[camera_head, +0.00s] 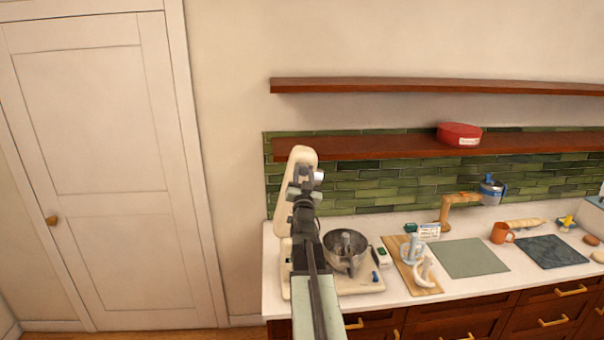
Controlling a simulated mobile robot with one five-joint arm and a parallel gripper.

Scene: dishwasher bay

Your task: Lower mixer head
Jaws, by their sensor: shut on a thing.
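A cream stand mixer stands at the left end of the white counter, with its mixer head (299,157) tilted steeply up. A silver knob (319,176) shows on the head's right side. The metal mixing bowl (345,262) sits on the mixer's base (362,284) below and to the right of the head. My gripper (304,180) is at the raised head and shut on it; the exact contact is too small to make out. My arm hides part of the mixer's stand and the left side of the base.
A wooden board (403,271) with white attachments lies right of the mixer. Farther right are a grey-green mat (468,258), an orange mug (501,233) and a dark mat (550,252). Two wooden shelves (375,148) run above; the lower holds a red container (459,134).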

